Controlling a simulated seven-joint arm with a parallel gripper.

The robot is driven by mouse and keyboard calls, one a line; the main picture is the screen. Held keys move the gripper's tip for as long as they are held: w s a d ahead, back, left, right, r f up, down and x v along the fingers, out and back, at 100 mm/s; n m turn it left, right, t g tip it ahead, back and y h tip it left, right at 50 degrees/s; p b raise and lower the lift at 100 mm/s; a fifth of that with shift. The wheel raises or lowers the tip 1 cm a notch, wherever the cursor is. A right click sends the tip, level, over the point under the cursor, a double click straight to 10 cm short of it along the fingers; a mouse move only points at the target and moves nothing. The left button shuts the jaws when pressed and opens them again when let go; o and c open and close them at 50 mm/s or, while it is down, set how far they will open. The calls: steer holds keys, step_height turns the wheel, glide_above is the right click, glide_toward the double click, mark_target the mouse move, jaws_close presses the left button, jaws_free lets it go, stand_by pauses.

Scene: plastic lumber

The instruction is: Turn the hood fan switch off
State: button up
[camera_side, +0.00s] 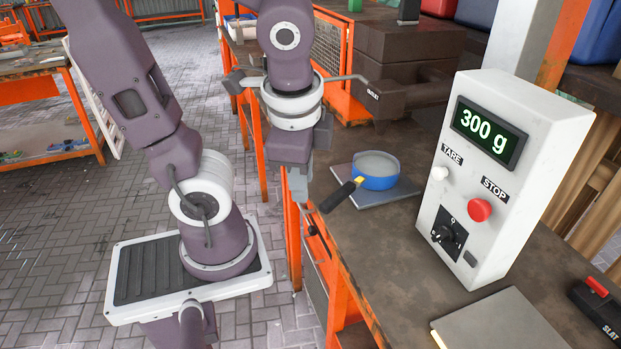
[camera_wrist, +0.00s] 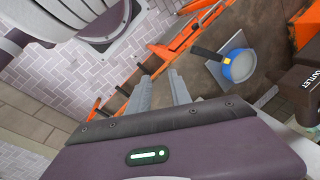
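No label reading hood fan is readable in either view. A black rotary switch (camera_side: 449,236) with an O mark is on the lower front of a white control box (camera_side: 490,150). The box shows 300 g and has a white TARE knob (camera_side: 439,173) and a red STOP button (camera_side: 480,210). I cannot tell whether this rotary switch is the fan's. My gripper (camera_side: 298,190) points down near the bench's left edge, left of the box and well apart from it. In the wrist view its two fingers (camera_wrist: 158,78) are apart with nothing between them.
A blue pan (camera_side: 376,181) with a black handle sits on a grey plate (camera_side: 398,190) between my gripper and the box. A brown machine labelled OUTLET (camera_side: 420,95) stands behind. A grey slab (camera_side: 500,325) and a black SLAT tool (camera_side: 598,308) lie in front.

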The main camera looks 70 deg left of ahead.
steer(key=c, duration=0.4)
steer(key=shift+w+a, duration=0.1)
steer(key=shift+w, duration=0.15)
jaws_close()
steer(key=w+a+f+n+t, duration=0.2)
steer(key=w+a+f, duration=0.15)
steer(key=w, duration=0.35)
steer(key=w+a+f+n+t, duration=0.1)
steer(key=w+a+f, duration=0.25)
steer(key=w, duration=0.35)
steer(key=w+a+f+n+t, duration=0.2)
steer(key=w+a, duration=0.3)
steer(key=w, duration=0.2)
steer(key=n+t+h, duration=0.4)
steer(key=n+h, duration=0.3)
steer(key=h, duration=0.5)
glide_toward(442, 236)
steer(key=w+a+f, duration=0.2)
steer(key=w, duration=0.3)
steer(key=d+f, duration=0.1)
steer(key=d, duration=0.1)
steer(key=shift+w+d+f, duration=0.15)
steer(key=shift+d+f, duration=0.45)
steer(key=shift+d, duration=0.15)
